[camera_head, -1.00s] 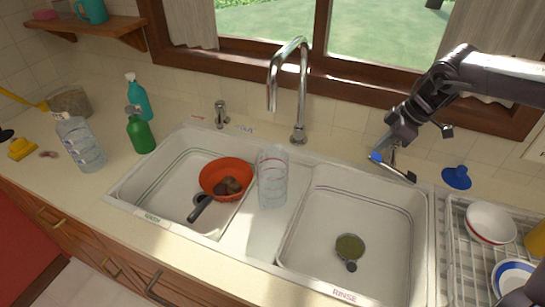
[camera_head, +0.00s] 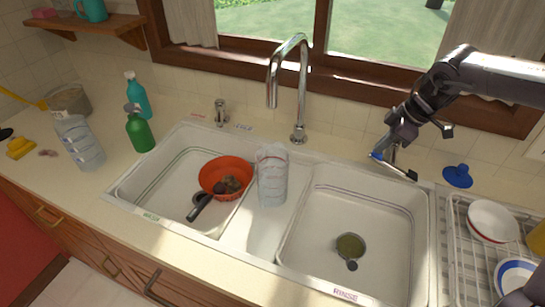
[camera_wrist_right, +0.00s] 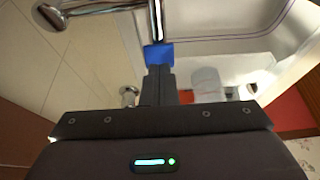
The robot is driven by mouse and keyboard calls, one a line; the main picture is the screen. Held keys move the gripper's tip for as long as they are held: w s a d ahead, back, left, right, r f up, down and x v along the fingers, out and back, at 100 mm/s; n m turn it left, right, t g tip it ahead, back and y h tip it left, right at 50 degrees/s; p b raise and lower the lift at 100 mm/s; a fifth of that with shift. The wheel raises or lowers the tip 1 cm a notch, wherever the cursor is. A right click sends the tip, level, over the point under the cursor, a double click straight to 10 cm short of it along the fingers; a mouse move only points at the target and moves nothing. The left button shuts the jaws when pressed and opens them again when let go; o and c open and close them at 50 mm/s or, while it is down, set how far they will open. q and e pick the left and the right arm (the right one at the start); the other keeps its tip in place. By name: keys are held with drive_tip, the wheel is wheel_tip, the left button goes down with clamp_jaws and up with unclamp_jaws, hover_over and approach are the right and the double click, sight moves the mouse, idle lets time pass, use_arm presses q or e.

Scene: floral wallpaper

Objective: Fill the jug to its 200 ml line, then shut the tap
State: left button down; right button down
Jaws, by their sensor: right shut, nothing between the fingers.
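The clear jug (camera_head: 272,180) with pinkish marks stands upright on the ledge between the two sink basins. It also shows in the wrist view (camera_wrist_right: 206,82). Its water level is too faint to read, and I see no clear stream. The chrome tap spout (camera_head: 302,85) arches behind it, its mouth above the jug's back left side. A chrome lever with a blue tip (camera_head: 376,155) stands behind the right basin; the blue tip (camera_wrist_right: 158,55) is at my fingertips in the wrist view. My right gripper (camera_head: 386,150) is shut and empty, at or touching that tip. My left gripper is out of view.
A red colander (camera_head: 214,172) sits in the left basin. The right basin holds only a drain strainer (camera_head: 350,247). A blue plunger-like stopper (camera_head: 458,176) and a dish rack (camera_head: 455,240) are at the right. Bottles (camera_head: 140,132) stand left of the sink. A chrome knob (camera_head: 220,112) is behind the left basin.

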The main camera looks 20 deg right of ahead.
drive_tip(key=shift+f+b, duration=0.8)
drive_tip(key=shift+f, duration=0.2)
drive_tip(key=shift+r+p, duration=0.75)
drive_tip(key=shift+r, duration=0.9)
drive_tip(key=s+d+p, duration=0.2)
drive_tip(key=d, duration=0.1)
drive_tip(key=s+d+p, duration=0.2)
drive_tip(key=s, duration=0.1)
drive_tip(key=s+d+p, duration=0.2)
drive_tip(key=d, duration=0.1)
drive_tip(key=shift+s+d+r, duration=0.1)
drive_tip(key=shift+s+d, duration=0.05)
drive_tip(key=shift+d, duration=0.15)
drive_tip(key=shift+s+d+f, duration=0.1)
drive_tip(key=shift+d+f, duration=0.05)
drive_tip(key=shift+f, duration=0.05)
drive_tip(key=shift+f, duration=0.1)
drive_tip(key=shift+f+b, duration=2.3)
drive_tip(key=shift+f, duration=0.05)
idle(1.5)
